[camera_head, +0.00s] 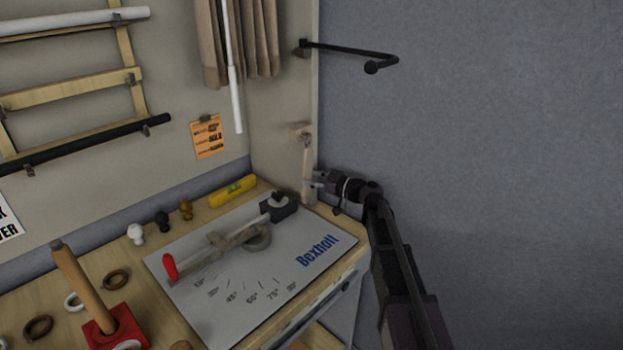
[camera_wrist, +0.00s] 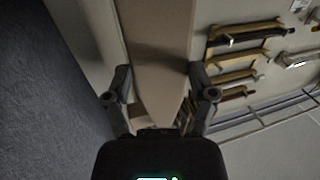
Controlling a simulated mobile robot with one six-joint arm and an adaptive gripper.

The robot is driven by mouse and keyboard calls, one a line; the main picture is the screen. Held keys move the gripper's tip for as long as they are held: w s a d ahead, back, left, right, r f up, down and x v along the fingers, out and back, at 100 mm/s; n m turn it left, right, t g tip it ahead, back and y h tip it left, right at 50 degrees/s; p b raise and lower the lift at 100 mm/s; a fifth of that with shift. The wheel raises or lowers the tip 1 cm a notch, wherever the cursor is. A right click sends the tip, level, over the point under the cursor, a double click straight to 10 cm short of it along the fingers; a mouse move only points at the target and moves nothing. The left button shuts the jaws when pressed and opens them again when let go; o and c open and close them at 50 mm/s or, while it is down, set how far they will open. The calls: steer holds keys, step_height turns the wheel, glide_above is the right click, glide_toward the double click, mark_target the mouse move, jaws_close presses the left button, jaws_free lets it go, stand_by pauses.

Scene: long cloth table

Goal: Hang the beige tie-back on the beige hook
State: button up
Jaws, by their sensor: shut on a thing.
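The beige tie-back (camera_head: 307,162) is a narrow upright strip at the corner of the wall panel in the head view. The beige hook (camera_head: 299,129) sticks out from the panel at its upper end. I cannot tell whether the tie-back's top is around the hook or only near it. My gripper (camera_head: 316,183) comes from the right and is shut on the lower part of the tie-back. In the wrist view the tie-back (camera_wrist: 158,60) is a broad beige band tapering between the two fingers. The hook cannot be made out there.
A black rod bracket (camera_head: 350,49) juts from the panel edge above. A beige curtain (camera_head: 262,40) with a white wand hangs to the left. The grey wall side is clear.

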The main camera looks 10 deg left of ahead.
steer(key=o, duration=1.2)
steer(key=shift+d, duration=0.15)
steer(key=v, duration=1.1)
steer(key=shift+s+d, duration=0.2)
steer(key=shift+d, duration=0.15)
